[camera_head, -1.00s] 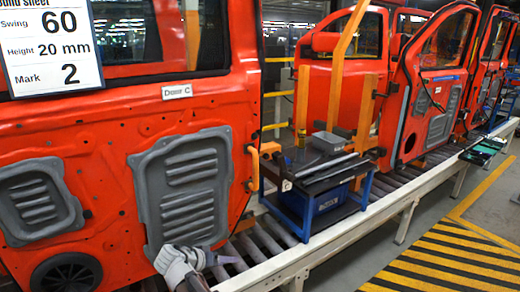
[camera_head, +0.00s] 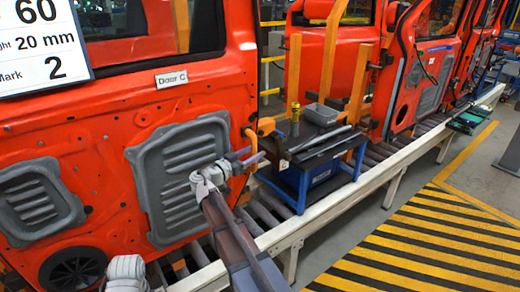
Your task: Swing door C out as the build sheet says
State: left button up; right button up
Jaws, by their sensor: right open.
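Door C is the red door (camera_head: 110,115) on the left, with a "Door C" label (camera_head: 171,78) and grey inner panels. An orange handle (camera_head: 251,140) sits at its right edge. The build sheet (camera_head: 40,45) at top left is cut off; it shows 60, 20 mm and Mark 2. My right gripper (camera_head: 252,156) is open, its fingers pointing right, just below the handle in the picture. I cannot tell whether it touches the handle or the door. A pale part, probably of my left gripper (camera_head: 126,273), shows at the bottom edge; its fingers are hidden.
A blue cart (camera_head: 308,185) with a grey bin (camera_head: 320,114) and long bars stands right of the door on the roller conveyor (camera_head: 268,212). More red doors (camera_head: 430,75) stand behind. Yellow-black striped floor (camera_head: 425,245) lies open on the right.

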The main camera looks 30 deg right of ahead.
aim_at(260, 149)
jog(key=shift+x, duration=1.9)
grip_shut()
